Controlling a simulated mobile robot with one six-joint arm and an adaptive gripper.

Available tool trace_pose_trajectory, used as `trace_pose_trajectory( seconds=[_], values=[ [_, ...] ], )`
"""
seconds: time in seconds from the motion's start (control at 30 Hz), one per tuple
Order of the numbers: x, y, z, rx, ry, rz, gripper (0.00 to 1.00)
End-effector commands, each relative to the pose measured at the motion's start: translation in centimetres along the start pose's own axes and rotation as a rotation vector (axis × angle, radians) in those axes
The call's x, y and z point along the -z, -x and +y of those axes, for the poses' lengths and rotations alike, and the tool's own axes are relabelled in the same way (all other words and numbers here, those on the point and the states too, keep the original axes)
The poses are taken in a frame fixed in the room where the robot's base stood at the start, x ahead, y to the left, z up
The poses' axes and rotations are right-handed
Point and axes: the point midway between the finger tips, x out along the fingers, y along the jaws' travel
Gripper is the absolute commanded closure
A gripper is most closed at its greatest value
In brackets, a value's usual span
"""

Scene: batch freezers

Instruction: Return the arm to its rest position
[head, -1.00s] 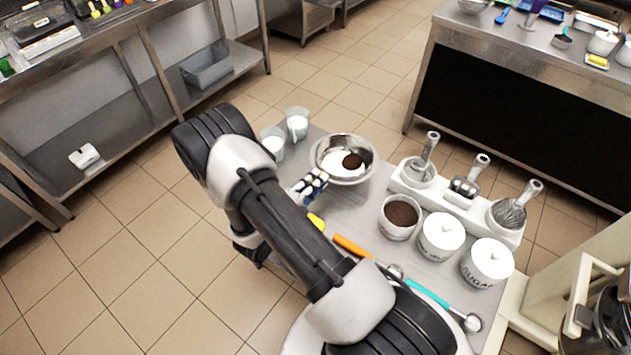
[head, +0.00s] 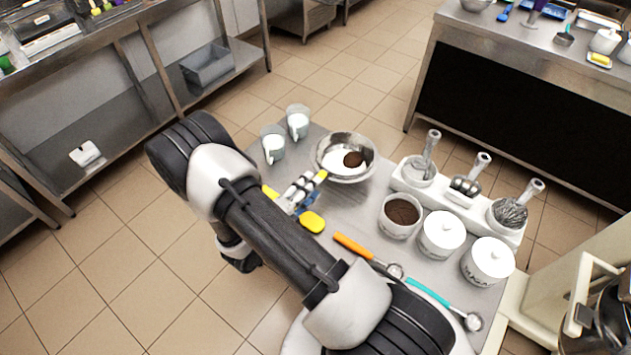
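My arm (head: 275,235) reaches from the bottom of the head view up and left over the metal cart top, bent at a large elbow. My gripper (head: 302,192) is over the cart, just left of and below the metal bowl (head: 372,160) in the picture, and apart from it. Its fingers are small and partly hidden by the arm, so whether they are open or shut is unclear. A yellow piece (head: 312,222) shows beside the gripper; whether it lies on the cart is unclear. The bowl holds white contents with a brown lump.
Two glasses (head: 273,148) stand at the cart's far left. A brown-filled cup (head: 401,222), lidded white jars (head: 441,240) and a utensil holder (head: 460,200) stand right. Orange (head: 352,245) and teal (head: 428,293) scoops lie in front. Floor on the left is clear.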

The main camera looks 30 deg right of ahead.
Motion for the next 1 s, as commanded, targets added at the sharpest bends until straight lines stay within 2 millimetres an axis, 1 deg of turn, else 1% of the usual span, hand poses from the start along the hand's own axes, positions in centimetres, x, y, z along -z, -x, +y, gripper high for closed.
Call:
trace_pose_trajectory(
  seconds=[0.03, 0.2, 0.3, 0.4, 0.53, 0.73, 0.8, 0.87, 0.97, 1.0],
  values=[
    [-0.2, 1.3, 0.0, 0.000, 0.000, -0.008, 0.62],
    [-0.2, 4.9, 0.0, 0.000, 0.000, -0.007, 0.62],
    [-0.1, 6.4, 0.0, 0.000, 0.000, -0.004, 0.62],
    [-0.1, 7.4, 0.0, 0.000, 0.000, -0.002, 0.62],
    [0.0, 8.0, 0.0, 0.000, 0.000, 0.000, 0.62],
    [0.0, 8.1, -0.1, 0.000, -0.002, 0.001, 0.62],
    [0.1, 8.0, -0.4, -0.003, -0.020, 0.012, 0.62],
    [0.2, 8.0, -1.3, -0.010, -0.067, 0.035, 0.62],
    [0.9, 7.8, -3.9, -0.035, -0.219, 0.120, 0.62],
    [1.4, 7.8, -5.2, -0.046, -0.303, 0.167, 0.62]
  ],
)
